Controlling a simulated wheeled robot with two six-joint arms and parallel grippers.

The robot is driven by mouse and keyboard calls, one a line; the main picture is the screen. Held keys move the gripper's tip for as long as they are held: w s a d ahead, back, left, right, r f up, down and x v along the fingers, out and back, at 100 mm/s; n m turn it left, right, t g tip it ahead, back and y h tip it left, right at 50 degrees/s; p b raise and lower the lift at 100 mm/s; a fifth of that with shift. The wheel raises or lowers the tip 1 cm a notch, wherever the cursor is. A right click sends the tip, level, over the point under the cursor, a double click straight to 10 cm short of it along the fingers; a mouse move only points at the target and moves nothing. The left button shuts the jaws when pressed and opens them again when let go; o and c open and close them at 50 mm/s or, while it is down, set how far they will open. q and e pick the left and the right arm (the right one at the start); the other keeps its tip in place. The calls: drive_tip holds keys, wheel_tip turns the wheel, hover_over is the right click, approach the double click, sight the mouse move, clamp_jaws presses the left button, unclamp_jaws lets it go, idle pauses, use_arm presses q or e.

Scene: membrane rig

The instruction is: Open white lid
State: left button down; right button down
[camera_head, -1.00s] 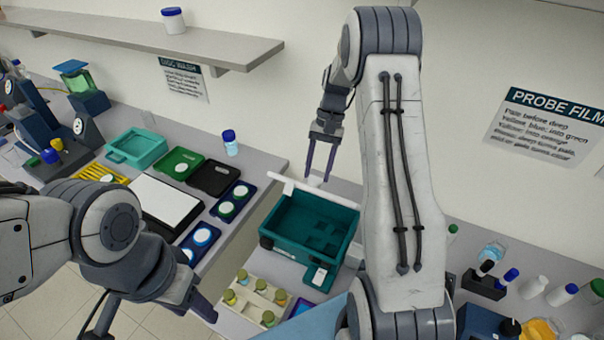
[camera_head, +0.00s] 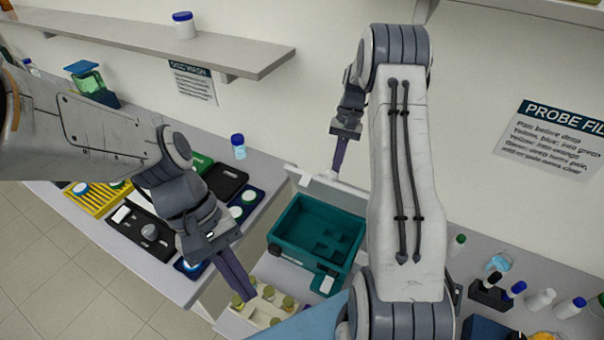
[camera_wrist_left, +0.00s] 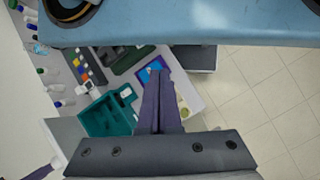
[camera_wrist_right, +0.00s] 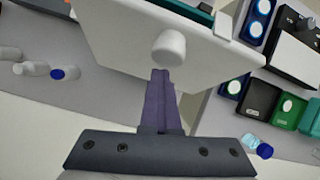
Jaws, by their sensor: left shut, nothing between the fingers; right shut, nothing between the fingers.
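The teal box (camera_head: 285,254) stands open on the bench in the head view, with dark compartments inside. Its white lid (camera_head: 313,180) stands raised at the box's back edge, seen nearly edge-on. In the right wrist view the lid (camera_wrist_right: 120,45) is a broad white panel with a round white knob (camera_wrist_right: 169,48). My right gripper (camera_head: 336,174) is shut and empty behind the lid; its fingertips (camera_wrist_right: 160,74) appear just below the knob. My left gripper (camera_head: 246,296) is shut and empty, left of the box above the vial rack. The box (camera_wrist_left: 98,117) also shows in the left wrist view.
A cream rack (camera_head: 262,308) with several vials sits in front of the box. Dark trays with white discs (camera_head: 228,180) lie to the left. Bottles (camera_head: 540,303) stand at the right. A blue-capped bottle (camera_head: 239,150) stands near the wall.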

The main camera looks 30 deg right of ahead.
use_arm(q)
drive_tip(key=w+d+f+n+g+h, duration=0.3)
drive_tip(key=w+d+n+g+h, duration=0.15)
drive_tip(key=d+n, duration=0.35)
drive_tip(key=n+t+h, duration=0.6)
drive_tip(key=n+h, duration=0.8)
drive_tip(key=n, duration=0.7)
approach(326, 186)
drive_tip(key=s+d, duration=0.3)
drive_tip(key=shift+w+d+r, duration=0.2)
drive_tip(key=shift+d+r, duration=0.1)
drive_tip(key=shift+d, duration=0.15)
drive_tip(key=shift+w+d+r, duration=0.25)
drive_tip(key=shift+d+r, duration=0.05)
drive_tip(key=shift+d, duration=0.15)
drive_tip(key=shift+w+d+r, duration=0.3)
drive_tip(key=shift+w+d, duration=0.15)
drive_tip(key=shift+d, duration=0.1)
